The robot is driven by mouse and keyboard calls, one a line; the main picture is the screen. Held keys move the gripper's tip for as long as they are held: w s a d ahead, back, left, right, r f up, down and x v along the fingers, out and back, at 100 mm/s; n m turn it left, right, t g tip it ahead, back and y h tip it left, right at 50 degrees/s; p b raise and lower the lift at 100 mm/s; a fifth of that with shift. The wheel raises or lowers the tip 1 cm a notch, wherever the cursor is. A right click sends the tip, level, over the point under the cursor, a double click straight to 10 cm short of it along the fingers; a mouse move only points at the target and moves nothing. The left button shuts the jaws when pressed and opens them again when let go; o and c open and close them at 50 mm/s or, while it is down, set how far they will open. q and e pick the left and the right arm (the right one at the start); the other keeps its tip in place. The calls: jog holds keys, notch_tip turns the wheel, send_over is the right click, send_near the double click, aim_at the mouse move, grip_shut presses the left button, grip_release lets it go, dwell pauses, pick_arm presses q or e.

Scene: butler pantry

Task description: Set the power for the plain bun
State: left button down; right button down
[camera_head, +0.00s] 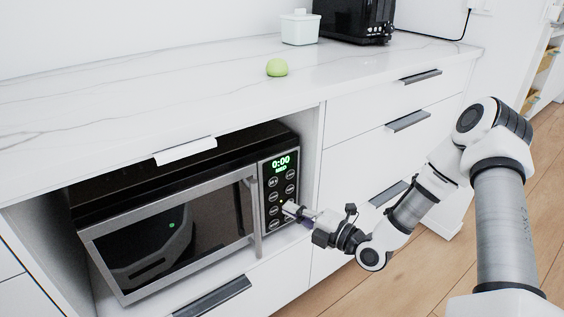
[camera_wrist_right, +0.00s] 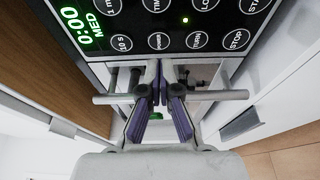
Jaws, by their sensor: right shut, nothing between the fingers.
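The microwave (camera_head: 175,225) sits in an open bay below the counter, its door shut. Its control panel (camera_head: 279,190) has a green display (camera_head: 281,164) reading 0:00 and MED; the wrist view also shows this display (camera_wrist_right: 80,25). Two lines of round buttons show there; one, apparently marked POWER (camera_wrist_right: 158,41), is close to my fingers. My right gripper (camera_head: 290,209) is shut and empty, its tips at or just in front of the panel's lower part. Contact cannot be told. It also shows in the wrist view (camera_wrist_right: 158,88). No bun is identifiable; the door glass is dark. My left gripper is out of view.
A pale green round thing (camera_head: 277,67) lies on the white counter (camera_head: 190,75). A white lidded container (camera_head: 299,28) and a black appliance (camera_head: 356,20) stand at the back. The vertical door handle (camera_head: 256,218) is left of my gripper. Drawers with dark handles (camera_head: 408,121) are to the right.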

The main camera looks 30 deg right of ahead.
jog(key=s+p, duration=0.7)
jog(key=s, duration=0.4)
jog(key=shift+d, duration=0.4)
